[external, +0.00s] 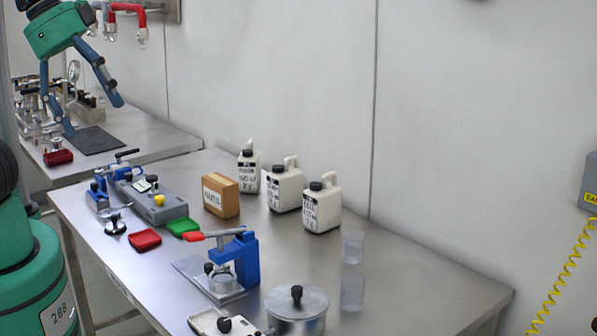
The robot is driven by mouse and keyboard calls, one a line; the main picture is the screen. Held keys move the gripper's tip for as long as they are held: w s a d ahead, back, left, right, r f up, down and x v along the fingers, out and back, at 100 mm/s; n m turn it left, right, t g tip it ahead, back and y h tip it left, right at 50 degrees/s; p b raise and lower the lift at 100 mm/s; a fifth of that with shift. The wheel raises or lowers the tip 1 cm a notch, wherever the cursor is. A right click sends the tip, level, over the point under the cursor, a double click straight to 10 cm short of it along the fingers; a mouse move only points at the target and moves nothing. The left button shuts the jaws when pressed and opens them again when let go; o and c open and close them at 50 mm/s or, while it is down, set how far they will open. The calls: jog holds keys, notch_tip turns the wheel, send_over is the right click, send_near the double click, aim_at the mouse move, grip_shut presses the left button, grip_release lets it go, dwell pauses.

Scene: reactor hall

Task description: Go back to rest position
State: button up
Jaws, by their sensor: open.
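My gripper (88,112) shows at the upper left of the external view. It has a green body and two blue fingers spread wide apart, with nothing between them. It hangs above the far table, over a dark mat (93,140). One fingertip overlaps the mat's left edge in the picture; I cannot tell whether it touches anything.
The steel table (400,265) holds three white jugs (322,208), a brown box (221,196), a blue press (245,258), a grey device (160,207), red (145,239) and green (183,228) pads, and a lidded pot (297,302). Red taps (128,8) are on the wall near my gripper.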

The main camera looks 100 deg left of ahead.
notch_tip(320, 180, down, 8)
jog(key=b, duration=0.8)
jog(key=shift+f, duration=0.15)
